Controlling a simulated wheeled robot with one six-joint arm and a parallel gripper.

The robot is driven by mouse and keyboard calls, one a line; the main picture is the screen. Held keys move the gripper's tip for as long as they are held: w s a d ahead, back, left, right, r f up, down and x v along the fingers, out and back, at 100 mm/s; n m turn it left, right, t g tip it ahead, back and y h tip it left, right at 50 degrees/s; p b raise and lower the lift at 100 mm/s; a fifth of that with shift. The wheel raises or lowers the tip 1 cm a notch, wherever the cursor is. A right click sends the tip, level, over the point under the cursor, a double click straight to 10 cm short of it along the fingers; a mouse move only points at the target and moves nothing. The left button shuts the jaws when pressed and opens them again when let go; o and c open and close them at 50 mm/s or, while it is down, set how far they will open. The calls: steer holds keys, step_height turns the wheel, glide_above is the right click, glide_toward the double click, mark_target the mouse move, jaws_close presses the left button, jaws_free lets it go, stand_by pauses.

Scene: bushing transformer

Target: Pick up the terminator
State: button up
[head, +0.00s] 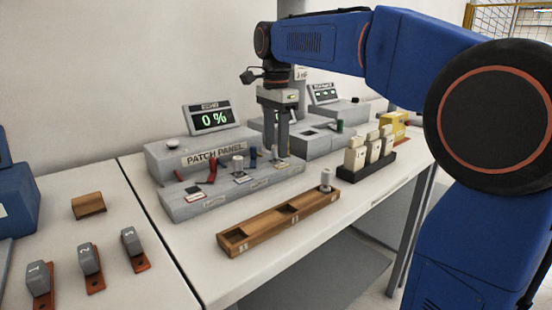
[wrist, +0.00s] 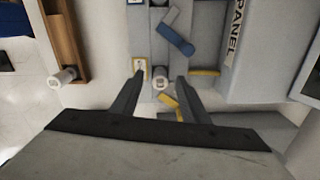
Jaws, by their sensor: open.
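No label marks the terminator. My gripper (head: 276,150) points down over the right part of the panel step, open, with a finger on either side of the small piece. Nothing is held. Its depth between the fingers is hard to tell.
A display (head: 208,118) reads 0 %. Several cream blocks (head: 355,155) stand in a black rack to the right.

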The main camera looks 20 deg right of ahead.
steer(key=shift+f, duration=0.2)
jaws_close()
